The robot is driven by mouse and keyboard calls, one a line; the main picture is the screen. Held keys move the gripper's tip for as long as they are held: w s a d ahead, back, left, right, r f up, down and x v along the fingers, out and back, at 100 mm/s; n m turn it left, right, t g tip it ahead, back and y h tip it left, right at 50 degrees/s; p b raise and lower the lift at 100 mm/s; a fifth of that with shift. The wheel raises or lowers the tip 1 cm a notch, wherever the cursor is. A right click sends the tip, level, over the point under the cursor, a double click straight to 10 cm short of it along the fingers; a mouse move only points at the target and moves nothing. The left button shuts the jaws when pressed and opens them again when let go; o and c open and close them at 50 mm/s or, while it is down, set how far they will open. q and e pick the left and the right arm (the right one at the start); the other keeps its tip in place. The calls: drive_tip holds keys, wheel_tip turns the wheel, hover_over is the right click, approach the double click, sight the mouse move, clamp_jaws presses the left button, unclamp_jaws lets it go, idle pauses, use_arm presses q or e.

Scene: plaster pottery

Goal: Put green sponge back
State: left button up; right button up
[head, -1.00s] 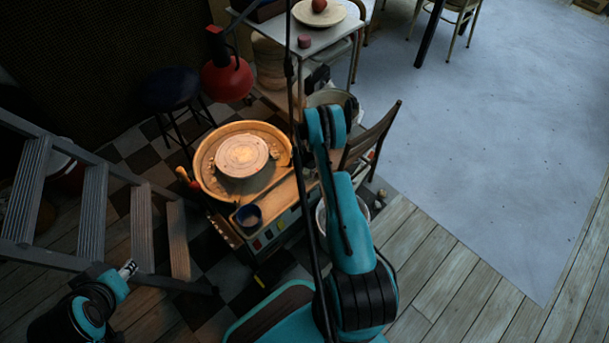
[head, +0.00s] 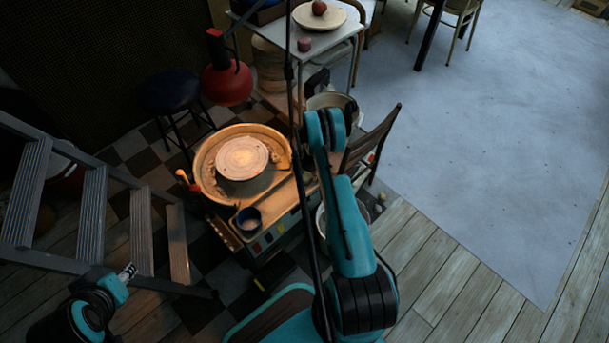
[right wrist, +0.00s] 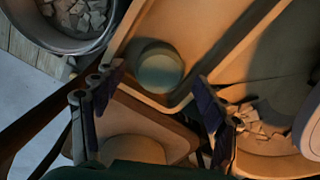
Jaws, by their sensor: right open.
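In the right wrist view a rounded, dull green thing (right wrist: 160,67), which looks like the green sponge, lies on a tan wooden ledge beside a raised edge. My right gripper (right wrist: 150,112) is open, its two dark fingers well apart. The green thing shows between and beyond the fingers, and nothing is held. In the head view my right arm reaches over the pottery wheel's right side; the sponge cannot be made out there. My left arm is at the lower left; its gripper does not show clearly.
The pottery wheel (head: 242,158) stands on checkered tiles, with a dark blue cup (head: 248,218) on its front ledge. A bucket of pale pieces (right wrist: 70,43) and a wooden chair (head: 372,140) stand close by. A ladder (head: 92,215) is at left. Open floor lies right.

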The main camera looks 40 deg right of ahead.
wheel_tip(320, 180, up, 9)
drive_tip(key=p, duration=0.3)
wheel_tip(320, 180, up, 19)
drive_tip(key=n+t, duration=0.1)
drive_tip(key=n, duration=0.2)
hover_over(304, 175)
drive_tip(key=w+a, duration=0.3)
drive_tip(key=a, duration=0.4)
drive_tip(key=s+a+r+n+t, duration=0.25)
drive_tip(key=a+r, duration=0.45)
drive_tip(key=r, duration=0.5)
drive_tip(key=s+a+r+n+t, duration=0.2)
drive_tip(key=s+a+r+n, duration=0.2)
drive_tip(key=s+a+r, duration=0.6)
drive_tip(key=s+a+n+t, duration=0.1)
drive_tip(key=s+a+n, duration=0.2)
drive_tip(key=s, duration=0.7)
drive_tip(key=shift+s+a+f+t, duration=0.3)
drive_tip(key=shift+a+f+t, duration=0.05)
drive_tip(key=shift+a, duration=0.4)
